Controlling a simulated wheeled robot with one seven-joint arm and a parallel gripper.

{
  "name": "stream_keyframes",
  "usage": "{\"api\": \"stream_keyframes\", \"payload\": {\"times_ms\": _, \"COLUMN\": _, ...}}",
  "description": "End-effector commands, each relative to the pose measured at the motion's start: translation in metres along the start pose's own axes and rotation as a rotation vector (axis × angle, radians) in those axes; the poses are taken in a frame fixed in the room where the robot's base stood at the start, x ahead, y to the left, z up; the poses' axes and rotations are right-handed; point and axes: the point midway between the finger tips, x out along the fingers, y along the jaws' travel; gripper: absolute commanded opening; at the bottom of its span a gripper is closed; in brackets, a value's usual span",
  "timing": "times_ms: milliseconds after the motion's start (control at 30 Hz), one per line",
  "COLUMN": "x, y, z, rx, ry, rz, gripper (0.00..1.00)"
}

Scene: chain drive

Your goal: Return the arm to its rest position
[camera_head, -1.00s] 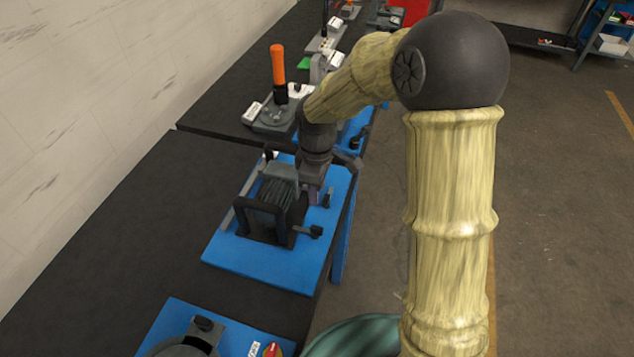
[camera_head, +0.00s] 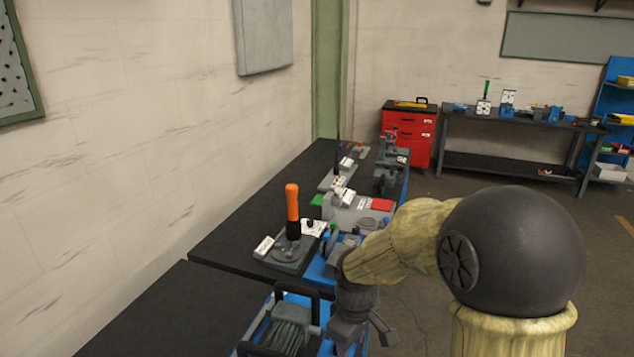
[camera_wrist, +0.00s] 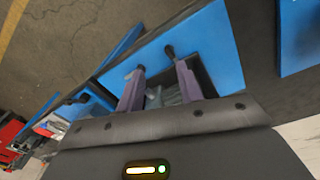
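My gripper (camera_head: 362,328) hangs at the end of my bent arm (camera_head: 410,238), over the front right side of the chain drive fixture. In the wrist view its two fingers (camera_wrist: 160,72) stand apart, with no held object visible between them. The fixture (camera_head: 287,330) is grey with black handles on a blue base, to the left of my gripper and cut off by the lower picture edge. In the wrist view the blue base (camera_wrist: 215,40) lies beyond the fingers, with a dark opening and grey parts partly hidden behind them.
A black bench (camera_head: 235,235) runs along the left wall. It carries an orange-handled tool (camera_head: 292,205) on a grey base and several other fixtures. A red drawer cabinet (camera_head: 408,130) and a second bench (camera_head: 510,165) stand at the back. The floor right of the bench is open.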

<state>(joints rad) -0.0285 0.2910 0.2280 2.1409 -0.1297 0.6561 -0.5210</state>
Motion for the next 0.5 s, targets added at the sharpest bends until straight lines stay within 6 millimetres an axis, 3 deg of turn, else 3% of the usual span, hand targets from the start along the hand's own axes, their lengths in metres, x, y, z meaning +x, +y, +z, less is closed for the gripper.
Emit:
{"api": "stream_keyframes", "payload": {"times_ms": 100, "x": -0.006, "y": -0.003, "z": 0.049, "rx": 0.306, "ry": 0.044, "rz": 0.039, "gripper": 0.36}}
{"api": "stream_keyframes", "payload": {"times_ms": 233, "x": -0.009, "y": -0.010, "z": 0.095, "rx": 0.623, "ry": 0.103, "rz": 0.064, "gripper": 0.36}}
{"api": "stream_keyframes", "payload": {"times_ms": 367, "x": -0.009, "y": -0.017, "z": 0.120, "rx": 0.819, "ry": 0.145, "rz": 0.073, "gripper": 0.36}}
{"api": "stream_keyframes", "payload": {"times_ms": 500, "x": -0.008, "y": -0.019, "z": 0.126, "rx": 0.873, "ry": 0.156, "rz": 0.074, "gripper": 0.36}}
